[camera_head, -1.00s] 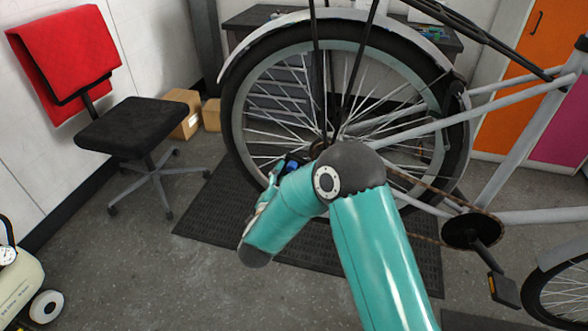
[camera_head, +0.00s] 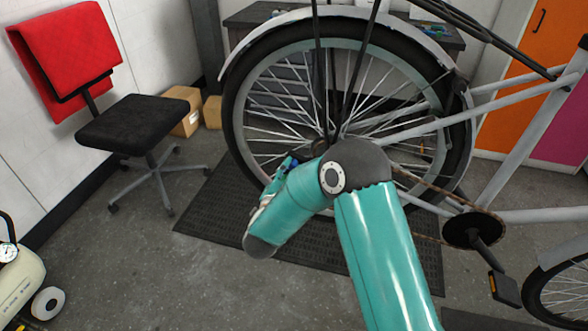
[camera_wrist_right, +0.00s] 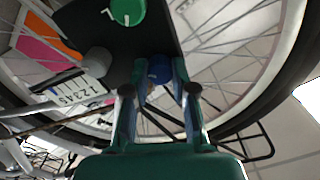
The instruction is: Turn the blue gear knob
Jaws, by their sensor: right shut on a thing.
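The blue gear knob (camera_wrist_right: 159,69) shows in the right wrist view at the edge of a dark panel (camera_wrist_right: 110,50). My right gripper (camera_wrist_right: 165,80) has its two fingers on either side of the knob and is shut on it. The fingers cover part of the knob. In the head view my right arm hides most of the gripper and the panel, in front of the rear bicycle wheel (camera_head: 250,62). My left gripper is in neither view.
Wheel spokes are close behind. A black chair (camera_head: 138,125) stands at left, and the grey floor before the mat (camera_head: 210,215) is clear.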

